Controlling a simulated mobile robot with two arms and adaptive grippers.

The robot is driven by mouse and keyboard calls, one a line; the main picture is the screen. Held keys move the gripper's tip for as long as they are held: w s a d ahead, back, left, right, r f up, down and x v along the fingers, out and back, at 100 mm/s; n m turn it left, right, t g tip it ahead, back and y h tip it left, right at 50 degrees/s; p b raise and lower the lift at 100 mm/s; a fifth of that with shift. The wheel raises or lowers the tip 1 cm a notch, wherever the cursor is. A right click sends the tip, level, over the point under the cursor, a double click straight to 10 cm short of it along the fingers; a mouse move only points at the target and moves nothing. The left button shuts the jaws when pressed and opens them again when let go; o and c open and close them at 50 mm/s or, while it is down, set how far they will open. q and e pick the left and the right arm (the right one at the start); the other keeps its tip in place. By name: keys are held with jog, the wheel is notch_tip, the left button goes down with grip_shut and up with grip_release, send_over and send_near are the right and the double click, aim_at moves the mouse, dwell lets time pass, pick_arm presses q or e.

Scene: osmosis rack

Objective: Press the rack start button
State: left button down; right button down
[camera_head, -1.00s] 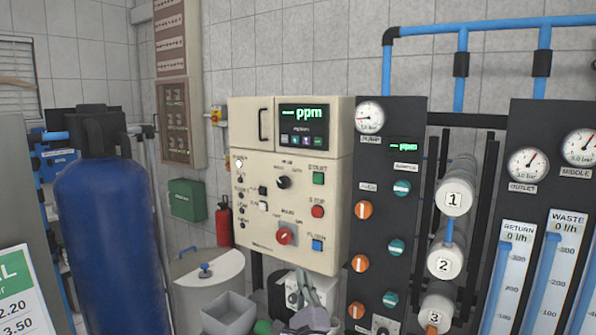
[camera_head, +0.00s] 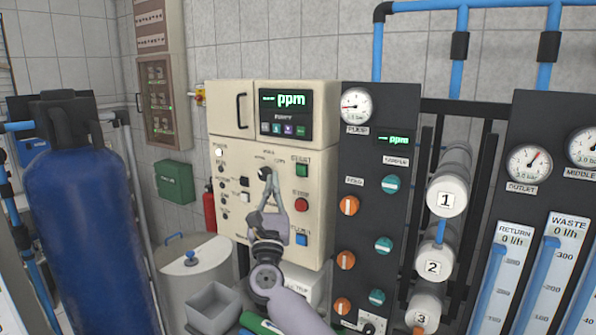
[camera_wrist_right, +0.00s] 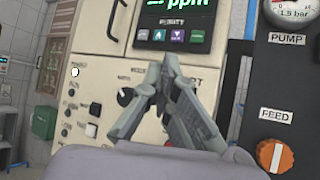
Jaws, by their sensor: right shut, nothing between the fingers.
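The cream control panel (camera_head: 228,200) stands against the wall, with a dark ppm display (camera_head: 285,114) at its top. The green start button (camera_head: 301,169) is at the panel's upper right, above a red stop button (camera_head: 301,203) and a blue button (camera_head: 301,239). My right gripper (camera_head: 267,175) is shut and empty in front of the panel, its tips to the left of the green button. In the right wrist view the shut fingers (camera_wrist_right: 163,66) point up toward the display and cover the green button; only part of its label shows. My left gripper is not in view.
A dark panel with gauges and orange and teal knobs (camera_head: 349,206) adjoins on the right. A blue tank (camera_head: 85,230) stands at the left. A grey bin (camera_head: 210,308) and a lidded white drum (camera_head: 190,265) are below the panel.

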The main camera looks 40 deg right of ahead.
aim_at(297, 173)
jog(key=shift+w+d+b, duration=0.5)
jog(key=shift+w+d, duration=0.1)
jog(key=shift+d, duration=0.8)
jog(key=shift+w+d+b, duration=0.55)
jog(key=shift+d, duration=0.8)
jog(key=shift+w+d+b, duration=0.5)
jog(key=shift+w+d, duration=0.1)
jog(key=shift+d, duration=0.8)
jog(key=shift+d+f, duration=0.1)
jog(key=shift+w+d+b, duration=0.2)
jog(key=shift+d+b, duration=0.1)
jog(key=shift+b, duration=0.1)
jog(key=shift+w+d+b, duration=0.15)
jog(key=shift+d+b, duration=0.2)
jog(key=shift+d, duration=0.05)
jog(key=shift+a, duration=0.1)
jog(key=shift+s+a+p, duration=0.35)
jog(key=shift+a, duration=0.35)
